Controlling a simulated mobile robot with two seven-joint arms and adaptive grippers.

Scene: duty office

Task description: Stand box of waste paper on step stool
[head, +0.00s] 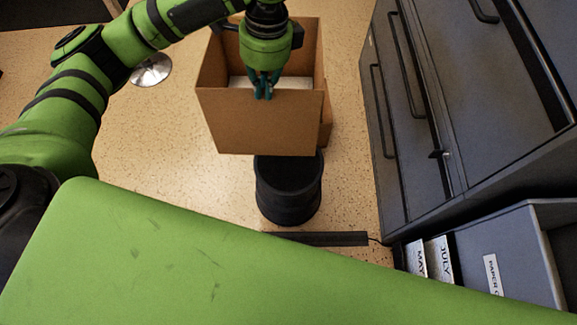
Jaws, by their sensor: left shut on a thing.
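The box of waste paper (260,128) is an open brown cardboard box, upright, with some white paper (240,83) inside. My left gripper (263,92) comes down from above and is shut on the top edge of the box's near wall. The step stool (289,190) is a black round drum on the floor. The box hides the far part of its top; I cannot tell whether the two touch. My right gripper is out of view.
Grey drawer cabinets (377,130) with bar handles line the right side. A grey open holder (510,245) with labelled files stands at lower right. A dark flat strip (322,239) lies near the stool. A round metal base (151,70) stands at upper left. Floor left of the stool is clear.

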